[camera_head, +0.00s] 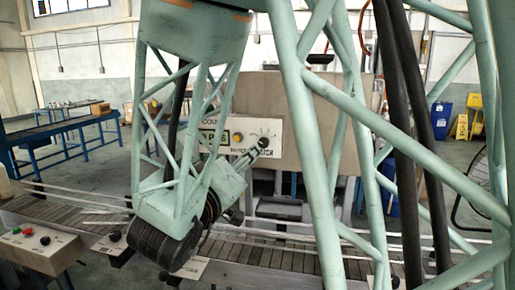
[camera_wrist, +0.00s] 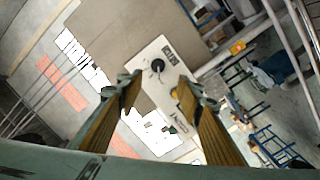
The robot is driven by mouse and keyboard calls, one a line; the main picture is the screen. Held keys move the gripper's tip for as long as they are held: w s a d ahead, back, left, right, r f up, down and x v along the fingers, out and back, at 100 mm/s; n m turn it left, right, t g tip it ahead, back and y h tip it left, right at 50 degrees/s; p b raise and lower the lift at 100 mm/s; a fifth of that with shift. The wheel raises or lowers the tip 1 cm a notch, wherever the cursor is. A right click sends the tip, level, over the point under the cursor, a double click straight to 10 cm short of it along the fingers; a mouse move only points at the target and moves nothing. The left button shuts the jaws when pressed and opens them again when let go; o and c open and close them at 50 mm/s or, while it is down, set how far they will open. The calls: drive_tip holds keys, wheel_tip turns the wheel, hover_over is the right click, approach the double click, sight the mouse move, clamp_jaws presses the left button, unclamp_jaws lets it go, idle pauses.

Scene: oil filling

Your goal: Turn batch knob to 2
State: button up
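The batch knob (camera_wrist: 157,66) is a small round black knob on a pale panel (camera_wrist: 150,50) in the wrist view. It lies just beyond the gap between my fingertips, and I see no contact. My gripper (camera_wrist: 158,88) is open and empty, with one yellow-brown finger on each side of the gap. In the head view, my gripper (camera_head: 252,154) points up and right at the lower part of the dial marked with the end of the word BATCH. The knob's pointer setting is too small to read.
The beige machine box (camera_head: 305,125) stands behind a slatted conveyor (camera_head: 275,253). A control box (camera_head: 40,248) with red and green buttons is at the lower left. My arm's struts cover much of the right side.

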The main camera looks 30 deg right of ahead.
sight(263, 144)
drive_tip(key=shift+s, duration=0.15)
drive_tip(key=shift+d, duration=0.1)
idle(0.4)
drive_tip(key=shift+b+x, duration=0.95)
drive_tip(key=shift+x, duration=5.85)
drive_tip(key=shift+r, duration=0.15)
drive_tip(key=shift+c, duration=0.5)
drive_tip(key=c, duration=0.8)
